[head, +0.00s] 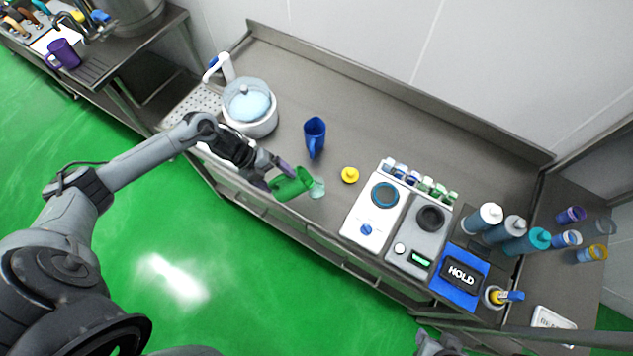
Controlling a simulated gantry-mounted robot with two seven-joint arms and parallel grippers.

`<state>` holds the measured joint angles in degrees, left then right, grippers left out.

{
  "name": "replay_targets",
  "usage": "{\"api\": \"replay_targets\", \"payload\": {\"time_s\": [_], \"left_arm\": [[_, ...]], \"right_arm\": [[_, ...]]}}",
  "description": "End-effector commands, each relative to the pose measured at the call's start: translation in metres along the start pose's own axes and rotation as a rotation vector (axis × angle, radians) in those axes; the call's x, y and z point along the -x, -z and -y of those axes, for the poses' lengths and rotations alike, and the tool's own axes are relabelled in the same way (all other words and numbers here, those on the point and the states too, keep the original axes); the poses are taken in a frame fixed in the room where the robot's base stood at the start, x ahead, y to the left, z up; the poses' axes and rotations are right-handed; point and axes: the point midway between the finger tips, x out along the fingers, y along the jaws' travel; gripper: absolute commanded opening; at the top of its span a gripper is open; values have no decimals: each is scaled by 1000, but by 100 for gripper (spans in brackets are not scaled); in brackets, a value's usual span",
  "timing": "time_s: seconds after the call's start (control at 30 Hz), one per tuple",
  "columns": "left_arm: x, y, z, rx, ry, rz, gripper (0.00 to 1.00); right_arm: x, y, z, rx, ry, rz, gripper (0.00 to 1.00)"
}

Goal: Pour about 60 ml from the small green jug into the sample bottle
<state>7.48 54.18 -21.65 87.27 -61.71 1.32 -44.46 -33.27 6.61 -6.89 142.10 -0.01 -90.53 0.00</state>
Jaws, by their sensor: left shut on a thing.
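My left gripper (272,172) is shut on the small green jug (291,186) over the front of the steel counter. The jug is tipped over to the right, with its mouth end by the sample bottle (317,188). The bottle is small, clear and pale green, and stands on the counter just right of the jug. I cannot tell whether liquid is flowing or how full either one is. Part of my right gripper (436,345) shows at the bottom edge, and its fingers cannot be made out.
A blue jug (315,134) stands behind the bottle, and a yellow cap-like piece (349,175) lies to its right. A white pot with a clear lid (249,105) is at the left. A hotplate-like unit (371,212), a scale (420,232) and a blue HOLD mat (441,280) fill the right.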

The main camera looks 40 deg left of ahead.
Motion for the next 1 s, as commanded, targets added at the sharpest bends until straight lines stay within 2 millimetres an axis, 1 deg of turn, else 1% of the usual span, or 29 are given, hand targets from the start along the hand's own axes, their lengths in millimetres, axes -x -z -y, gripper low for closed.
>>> {"api": "replay_targets", "payload": {"time_s": [1.0], "left_arm": [[6,0,-5,13,-18,4,38]], "right_arm": [[4,1,-2,8,-7,1,43]]}}
